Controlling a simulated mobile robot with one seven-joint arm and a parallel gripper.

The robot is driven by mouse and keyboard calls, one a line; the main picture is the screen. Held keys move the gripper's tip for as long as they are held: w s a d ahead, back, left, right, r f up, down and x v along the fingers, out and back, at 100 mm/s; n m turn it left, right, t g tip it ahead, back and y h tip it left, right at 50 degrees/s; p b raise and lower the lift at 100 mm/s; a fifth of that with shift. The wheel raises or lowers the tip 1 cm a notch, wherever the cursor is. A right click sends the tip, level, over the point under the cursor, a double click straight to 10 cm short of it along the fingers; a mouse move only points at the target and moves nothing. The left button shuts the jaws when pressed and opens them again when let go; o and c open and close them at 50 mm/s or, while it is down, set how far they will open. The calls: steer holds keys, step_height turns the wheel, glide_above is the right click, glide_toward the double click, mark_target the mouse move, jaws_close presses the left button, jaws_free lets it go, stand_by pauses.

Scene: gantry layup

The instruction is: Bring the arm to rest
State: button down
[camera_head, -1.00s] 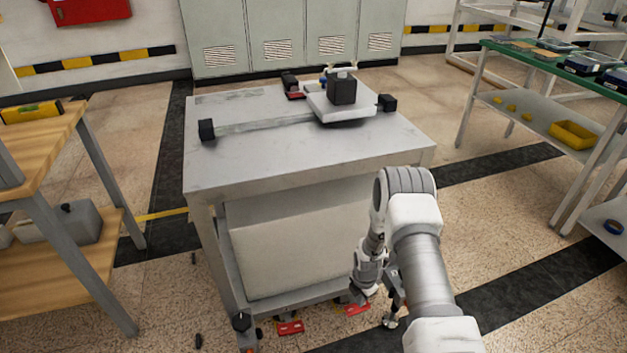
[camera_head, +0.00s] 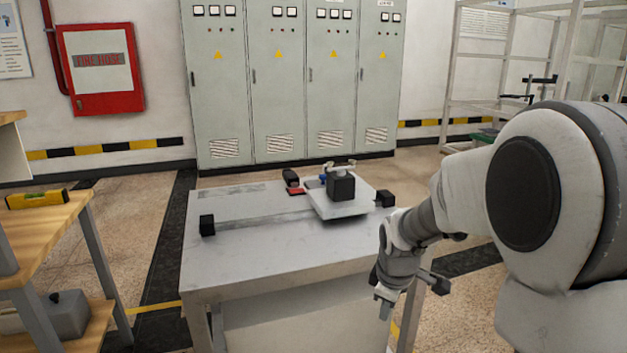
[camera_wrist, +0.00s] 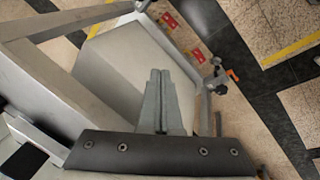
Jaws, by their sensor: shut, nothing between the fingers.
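My gripper (camera_head: 384,308) hangs at the right front corner of the grey metal table, pointing down, in the head view. In the wrist view its two fingers (camera_wrist: 160,75) lie together with nothing between them. My arm comes in from the right of the head view and hides the area behind it. The wrist view looks down past the table's edge to a large pale box (camera_wrist: 110,65) below and the floor.
The grey table (camera_head: 255,250) holds a gantry bar with black end blocks and a white plate (camera_head: 345,208) bearing a black block. A wooden bench (camera_head: 50,225) with a yellow level (camera_head: 37,199) stands left. Grey cabinets (camera_head: 290,90) and a red fire hose box (camera_head: 100,70) are behind.

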steer(key=s+r+m+t, duration=0.1)
steer(key=s+r+m, duration=0.35)
steer(key=s, duration=0.35)
steer(key=s+r+m+t+p, duration=0.1)
steer(key=s+r+m, duration=0.2)
steer(key=s+r, duration=0.35)
steer(key=s+r+m, duration=0.3)
steer(key=s+m, duration=0.1)
steer(key=s, duration=0.5)
step_height(320, 180, up, 24)
steer(key=p, duration=2.3)
steer(key=shift+a+f, duration=0.25)
steer(key=shift+a, duration=0.1)
